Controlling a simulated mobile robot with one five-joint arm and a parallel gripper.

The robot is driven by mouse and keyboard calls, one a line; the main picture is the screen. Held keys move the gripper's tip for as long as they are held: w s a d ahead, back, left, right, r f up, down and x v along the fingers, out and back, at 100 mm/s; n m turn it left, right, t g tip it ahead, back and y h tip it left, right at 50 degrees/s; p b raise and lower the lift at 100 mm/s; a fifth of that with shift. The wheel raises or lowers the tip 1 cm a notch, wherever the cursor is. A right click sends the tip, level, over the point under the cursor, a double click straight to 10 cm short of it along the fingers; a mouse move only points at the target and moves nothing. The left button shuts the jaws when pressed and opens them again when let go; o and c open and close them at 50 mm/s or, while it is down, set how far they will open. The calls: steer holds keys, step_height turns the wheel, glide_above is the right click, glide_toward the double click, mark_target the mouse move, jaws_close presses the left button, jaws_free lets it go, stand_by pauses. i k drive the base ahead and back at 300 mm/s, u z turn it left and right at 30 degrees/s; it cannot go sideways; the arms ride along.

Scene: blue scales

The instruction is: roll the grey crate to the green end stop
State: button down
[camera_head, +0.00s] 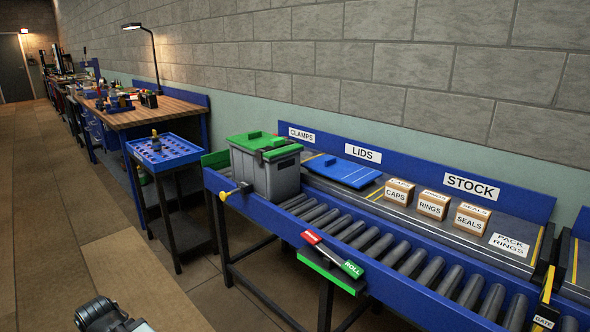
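The grey crate (285,182) stands upright on the rollers near the left end of the blue conveyor. A green lid (262,141) is on it, with a dark latch at its front edge. The green end stop (214,160) shows at the conveyor's left end, just left of the crate and partly hidden by it. I cannot tell whether crate and stop touch. A grey and black part of my arm shows at the bottom left edge. My gripper's fingertips are not in view.
A black lever with a yellow knob (223,196) sits on the front rail by the crate. A red and green ROLL control (332,254) stands before the conveyor. Rollers (408,257) right of the crate are bare. A blue-topped cart (165,152) stands left.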

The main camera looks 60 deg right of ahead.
mark_target(277, 179)
steer(key=z, duration=0.2)
steer(key=i, duration=0.6)
steer(key=z, duration=0.55)
steer(key=k, duration=0.75)
steer(key=z, duration=0.2)
steer(key=i, duration=0.75)
steer(key=u, duration=0.05)
